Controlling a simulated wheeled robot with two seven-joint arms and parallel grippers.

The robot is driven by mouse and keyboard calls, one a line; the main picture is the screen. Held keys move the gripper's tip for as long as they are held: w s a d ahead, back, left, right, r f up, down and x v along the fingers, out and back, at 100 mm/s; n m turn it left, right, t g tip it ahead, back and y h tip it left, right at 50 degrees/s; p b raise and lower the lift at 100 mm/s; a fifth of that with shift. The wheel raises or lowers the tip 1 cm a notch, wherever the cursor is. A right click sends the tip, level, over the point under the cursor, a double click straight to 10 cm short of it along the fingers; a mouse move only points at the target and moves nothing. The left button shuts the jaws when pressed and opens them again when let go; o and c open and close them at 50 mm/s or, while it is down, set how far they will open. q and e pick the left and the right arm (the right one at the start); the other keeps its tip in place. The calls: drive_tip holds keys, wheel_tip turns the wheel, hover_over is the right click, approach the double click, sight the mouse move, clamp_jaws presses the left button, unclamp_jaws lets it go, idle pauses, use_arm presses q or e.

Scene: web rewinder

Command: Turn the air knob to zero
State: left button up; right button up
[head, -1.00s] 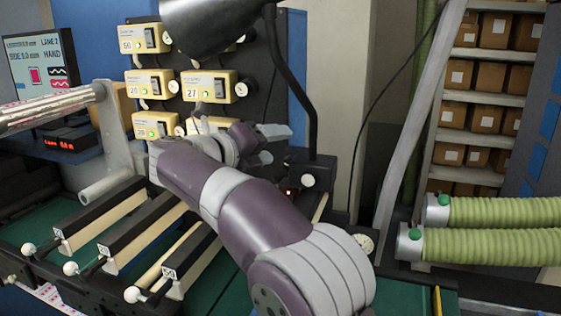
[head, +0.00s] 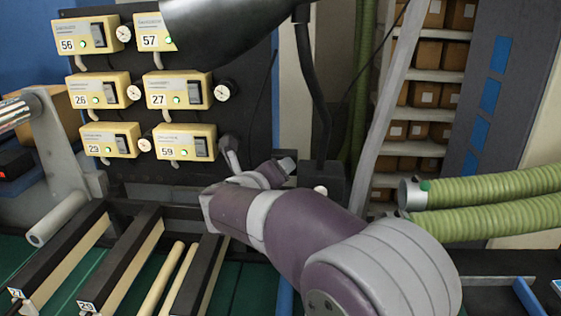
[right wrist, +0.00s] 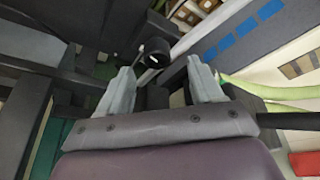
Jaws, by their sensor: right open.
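My right gripper (head: 258,158) is at the end of the purple and grey arm, in front of the dark panel's lower right edge. It also shows in the right wrist view (right wrist: 160,84), its two grey fingers spread apart with nothing held. A black round knob (right wrist: 155,51) lies beyond the fingertips there, in line with the gap and apart from both fingers. I cannot tell for sure that it is the air knob. In the head view, a dark block (head: 322,185) with a pale round face stands right of the gripper, partly behind my arm. My left gripper is out of view.
Yellow numbered control boxes (head: 178,90) with small dials cover the dark panel. A black lamp (head: 215,30) hangs in front of it. Slatted bars (head: 130,255) lie at lower left. Green hoses (head: 490,188) run at the right, before shelves of boxes.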

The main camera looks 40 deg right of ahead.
drive_tip(key=p+x, duration=0.1)
drive_tip(key=x, duration=0.4)
drive_tip(key=shift+a, duration=0.1)
drive_tip(key=shift+w+a, duration=0.15)
drive_tip(key=shift+w, duration=0.05)
drive_tip(key=shift+c, duration=0.6)
drive_tip(key=c, duration=0.9)
drive_tip(key=shift+f+n+h+b, duration=0.1)
drive_tip(key=shift+n+h+b, duration=0.5)
drive_tip(key=shift+n, duration=0.5)
drive_tip(key=shift+c, duration=0.2)
